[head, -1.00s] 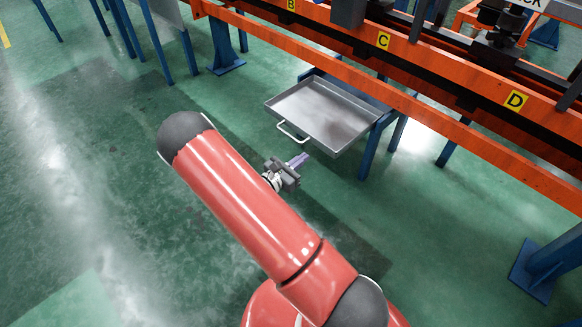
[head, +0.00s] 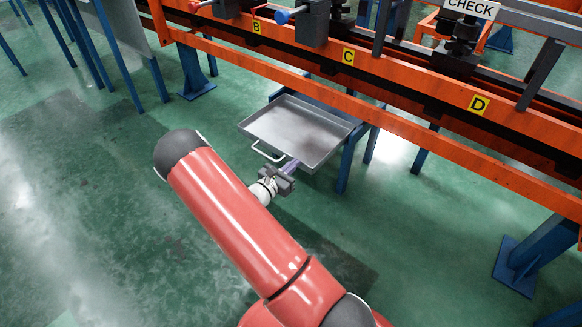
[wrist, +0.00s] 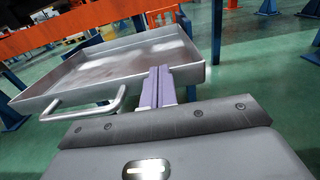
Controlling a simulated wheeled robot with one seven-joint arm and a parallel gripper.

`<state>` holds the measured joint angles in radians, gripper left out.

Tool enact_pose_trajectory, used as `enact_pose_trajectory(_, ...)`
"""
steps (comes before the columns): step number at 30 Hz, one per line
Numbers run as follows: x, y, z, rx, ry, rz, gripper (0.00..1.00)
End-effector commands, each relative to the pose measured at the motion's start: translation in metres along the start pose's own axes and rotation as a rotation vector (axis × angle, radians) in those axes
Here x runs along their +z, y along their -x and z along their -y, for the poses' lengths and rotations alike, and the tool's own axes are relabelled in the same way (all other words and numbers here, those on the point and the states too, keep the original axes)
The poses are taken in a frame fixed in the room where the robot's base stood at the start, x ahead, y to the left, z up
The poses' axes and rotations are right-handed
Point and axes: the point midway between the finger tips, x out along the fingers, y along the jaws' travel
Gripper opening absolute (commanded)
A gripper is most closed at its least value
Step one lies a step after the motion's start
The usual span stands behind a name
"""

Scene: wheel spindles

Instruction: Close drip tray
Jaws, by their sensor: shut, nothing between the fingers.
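The drip tray (head: 298,128) is a shallow grey metal pan, pulled out from under the orange frame toward me. Its bar handle (head: 266,153) is on the near front edge. My gripper (head: 291,165) is shut and empty, at the tray's front edge, to the right of the handle. In the wrist view the purple-grey fingers (wrist: 157,85) lie together and overlap the tray's front wall (wrist: 66,101), with the handle (wrist: 88,112) to their left. I cannot tell whether the fingertips touch the tray.
An orange rail frame (head: 400,122) with yellow B, C and D labels runs above and behind the tray. Blue legs (head: 346,163) stand beside the tray, and another blue post (head: 530,255) stands at right. The green floor in front and left is clear.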

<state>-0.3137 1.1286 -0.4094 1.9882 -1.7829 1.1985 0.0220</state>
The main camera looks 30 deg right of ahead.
Motion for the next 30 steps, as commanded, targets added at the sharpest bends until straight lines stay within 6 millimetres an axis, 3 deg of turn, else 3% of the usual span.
enact_pose_trajectory(5,-0.001,-0.030,0.001,-0.003,0.000,0.002,0.00)
enact_pose_trajectory(15,-0.002,-0.123,0.002,-0.004,-0.002,0.003,0.00)
enact_pose_trajectory(21,-0.002,-0.168,0.002,-0.003,0.000,0.002,0.00)
enact_pose_trajectory(30,0.000,-0.197,0.001,-0.001,0.001,0.001,0.00)
